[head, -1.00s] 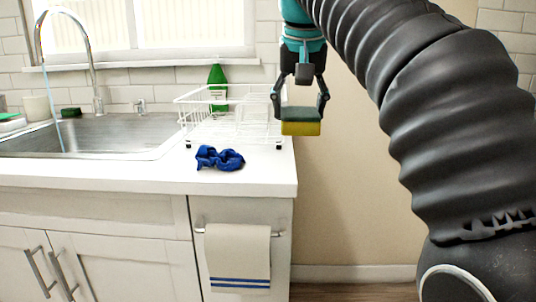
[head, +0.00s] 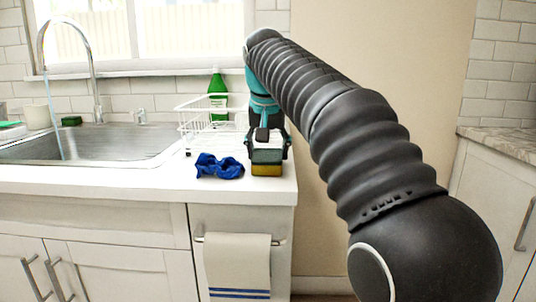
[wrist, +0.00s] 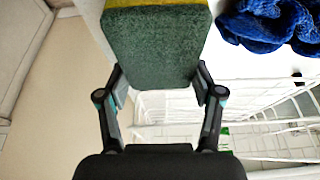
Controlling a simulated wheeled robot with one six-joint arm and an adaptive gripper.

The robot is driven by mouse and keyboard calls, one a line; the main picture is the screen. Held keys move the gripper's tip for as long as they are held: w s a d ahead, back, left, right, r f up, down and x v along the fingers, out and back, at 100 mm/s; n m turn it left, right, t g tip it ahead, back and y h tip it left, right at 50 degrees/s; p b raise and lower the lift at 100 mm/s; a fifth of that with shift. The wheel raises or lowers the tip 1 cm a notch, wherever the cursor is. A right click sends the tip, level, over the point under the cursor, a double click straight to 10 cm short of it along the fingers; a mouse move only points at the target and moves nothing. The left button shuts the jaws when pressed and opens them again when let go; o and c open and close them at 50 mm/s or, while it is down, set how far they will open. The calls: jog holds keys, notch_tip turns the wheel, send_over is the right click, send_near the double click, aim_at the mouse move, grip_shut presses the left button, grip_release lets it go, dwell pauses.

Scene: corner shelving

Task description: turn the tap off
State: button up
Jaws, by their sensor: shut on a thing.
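The tap (head: 94,70) is a tall curved chrome spout behind the sink in the head view, with a thin stream of water (head: 55,120) falling from it. A small chrome fitting (head: 140,117) stands to its right; I cannot tell whether it is the handle. My gripper (head: 266,160) is at the right end of the counter, well to the right of the tap. It is shut on a green and yellow sponge (head: 267,170), which also fills the top middle of the wrist view (wrist: 157,45). I cannot tell whether the sponge touches the counter.
A blue cloth (head: 219,166) lies just left of my gripper. A white dish rack (head: 205,130) and a green bottle (head: 217,97) stand behind it. The sink (head: 90,148) is at left. A towel (head: 237,265) hangs below the counter (head: 120,183).

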aim_at(265, 157)
jog(key=shift+f, duration=0.25)
jog(key=o, duration=0.7)
jog(key=shift+o, duration=0.2)
jog(key=shift+f+b, duration=0.4)
jog(key=shift+b, duration=0.25)
jog(key=p+v, duration=0.2)
jog(key=v, duration=1.2)
jog(key=shift+w+a+r+p, duration=0.2)
jog(key=shift+a+p, duration=0.05)
jog(key=shift+p, duration=0.15)
